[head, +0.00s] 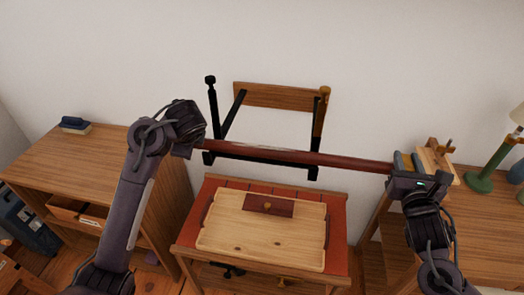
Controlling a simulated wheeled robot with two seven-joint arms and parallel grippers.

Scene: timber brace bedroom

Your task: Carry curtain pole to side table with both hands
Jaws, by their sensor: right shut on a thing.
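The curtain pole (300,157) is a long reddish-brown rod, held up in front of the wall and sloping slightly down to the right. My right gripper (399,174) is shut on its right end. My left gripper (190,150) is at its left end; its fingers are hidden by its own wrist, so I cannot tell its grip. Below the pole stands a small table (334,262) with a red top, perhaps the side table. A light wooden tray (262,245) lies on it, with a dark red wooden piece (270,206) at its back.
A black bracket frame with a wooden board (280,96) is behind the pole. A wooden desk (75,165) stands left, with a dark blue-topped block (74,125). Another table (480,215) at right bears a wooden clamp-like piece (436,158) and green lamp stand (484,178).

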